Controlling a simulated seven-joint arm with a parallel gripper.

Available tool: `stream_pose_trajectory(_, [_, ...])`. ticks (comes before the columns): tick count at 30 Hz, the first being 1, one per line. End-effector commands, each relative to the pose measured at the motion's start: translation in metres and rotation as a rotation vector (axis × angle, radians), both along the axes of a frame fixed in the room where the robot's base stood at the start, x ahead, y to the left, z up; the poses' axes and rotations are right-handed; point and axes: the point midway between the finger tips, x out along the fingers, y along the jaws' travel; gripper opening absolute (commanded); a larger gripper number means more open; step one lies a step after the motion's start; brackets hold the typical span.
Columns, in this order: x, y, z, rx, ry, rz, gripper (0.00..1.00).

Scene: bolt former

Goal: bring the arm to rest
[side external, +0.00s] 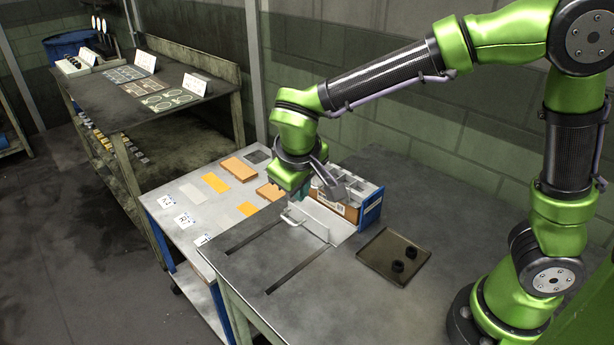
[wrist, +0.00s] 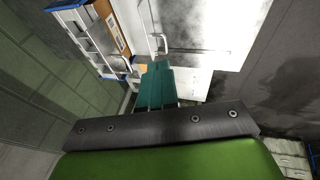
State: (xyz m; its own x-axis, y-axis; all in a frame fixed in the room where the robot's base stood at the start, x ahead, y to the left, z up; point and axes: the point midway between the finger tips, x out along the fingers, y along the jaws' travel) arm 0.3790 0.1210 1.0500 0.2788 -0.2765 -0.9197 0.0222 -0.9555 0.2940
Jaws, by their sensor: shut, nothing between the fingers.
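My green arm reaches across from the right in the side external view. My gripper (side external: 301,190) hangs at its end, above the back of the grey table (side external: 290,315), close to the left of a compartmented box (side external: 371,211). In the wrist view the teal fingers of my gripper (wrist: 160,66) lie together with nothing seen between them. The fingers are partly hidden by the wrist in the side view, and the gap below them is hard to judge.
A pale plate with a white handle (side external: 292,214) stands below my gripper. A dark tray (side external: 372,262) holding two black round parts (side external: 398,265) lies to the right. Orange blocks (side external: 238,167) lie on the side table (side external: 170,235). The grey table's front is clear apart from two slots.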

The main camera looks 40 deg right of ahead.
Motion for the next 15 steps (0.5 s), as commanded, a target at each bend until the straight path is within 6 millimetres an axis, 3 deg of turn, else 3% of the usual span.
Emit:
stream_pose_trajectory(9, [-0.087, -0.044, 0.035, 0.385, -0.042, -0.074, 0.00])
stream_pose_trajectory(15, [-0.127, -0.065, 0.055, 0.569, -0.202, -0.172, 0.00])
